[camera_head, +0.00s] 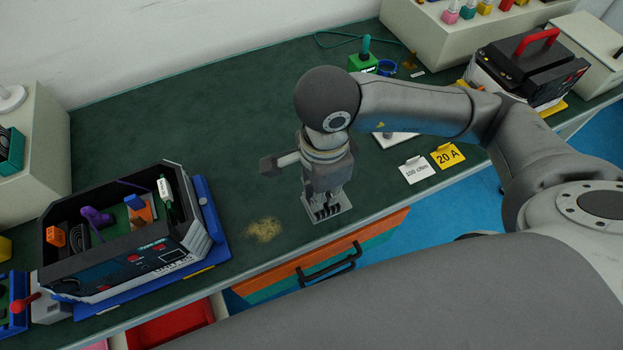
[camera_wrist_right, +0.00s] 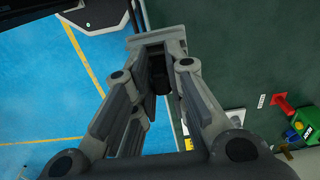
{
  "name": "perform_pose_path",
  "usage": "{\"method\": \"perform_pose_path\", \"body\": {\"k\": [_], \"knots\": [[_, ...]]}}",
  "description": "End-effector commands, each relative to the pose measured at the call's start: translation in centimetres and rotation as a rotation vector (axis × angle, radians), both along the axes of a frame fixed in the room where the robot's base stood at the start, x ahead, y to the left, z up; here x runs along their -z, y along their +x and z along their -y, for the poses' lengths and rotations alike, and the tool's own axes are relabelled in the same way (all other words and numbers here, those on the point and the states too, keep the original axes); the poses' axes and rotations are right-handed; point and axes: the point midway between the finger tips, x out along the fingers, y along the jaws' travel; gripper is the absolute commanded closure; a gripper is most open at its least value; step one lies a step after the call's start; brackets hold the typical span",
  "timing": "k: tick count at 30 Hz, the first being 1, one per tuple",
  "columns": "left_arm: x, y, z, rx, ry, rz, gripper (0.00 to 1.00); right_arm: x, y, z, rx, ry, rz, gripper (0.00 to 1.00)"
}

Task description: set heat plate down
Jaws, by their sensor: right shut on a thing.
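The heat plate (camera_head: 340,207), a small flat grey metal piece with dark slots, is under my right gripper (camera_head: 326,192) near the front edge of the green bench. My right gripper points down and is shut on the plate. In the right wrist view, the plate (camera_wrist_right: 160,38) shows as a grey block at the tips of the gripper (camera_wrist_right: 160,72). The fingers hide part of it. I cannot tell whether the plate touches the bench top. My left gripper is not in view.
A dark open case (camera_head: 130,262) with parts stands left on a blue base. A brown stain (camera_head: 264,230) marks the bench beside the plate. Label cards, including a yellow "20 A" card (camera_head: 448,155), lie right. An orange drawer front (camera_head: 340,250) is below.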

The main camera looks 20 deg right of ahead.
Motion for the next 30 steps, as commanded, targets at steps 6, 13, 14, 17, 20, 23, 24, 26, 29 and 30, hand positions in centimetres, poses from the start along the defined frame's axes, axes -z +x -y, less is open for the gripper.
{"method": "perform_pose_path", "body": {"k": [6, 13, 14, 17, 20, 23, 24, 26, 29, 30], "knots": [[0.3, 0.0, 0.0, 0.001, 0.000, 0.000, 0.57, -0.5, -1.0, 0.1, -0.001, 0.000, 0.002, 1.00], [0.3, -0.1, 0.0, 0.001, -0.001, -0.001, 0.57, -0.5, -0.9, 0.2, -0.030, -0.002, 0.002, 1.00], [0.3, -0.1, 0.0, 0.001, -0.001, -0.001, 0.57, -0.6, -0.8, 0.3, -0.046, -0.002, 0.001, 1.00], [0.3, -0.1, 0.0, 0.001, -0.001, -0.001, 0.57, -0.6, -0.5, 0.6, -0.128, -0.005, 0.000, 1.00], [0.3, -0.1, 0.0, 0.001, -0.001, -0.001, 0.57, -0.7, 0.0, 1.0, -0.247, -0.008, -0.001, 1.00], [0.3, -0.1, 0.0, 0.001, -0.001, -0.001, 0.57, -0.8, 0.5, 1.4, -0.382, -0.009, -0.002, 1.00], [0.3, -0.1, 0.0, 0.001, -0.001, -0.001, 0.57, -0.8, 0.8, 1.6, -0.435, -0.010, -0.004, 1.00], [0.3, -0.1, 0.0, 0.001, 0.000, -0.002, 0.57, -0.8, 1.1, 1.8, -0.516, -0.010, -0.005, 1.00], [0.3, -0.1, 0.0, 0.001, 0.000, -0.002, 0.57, -1.0, 1.6, 2.2, -0.650, -0.010, -0.005, 1.00], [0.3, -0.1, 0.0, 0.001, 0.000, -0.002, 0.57, -1.0, 1.8, 2.4, -0.703, -0.010, -0.006, 1.00]]}}
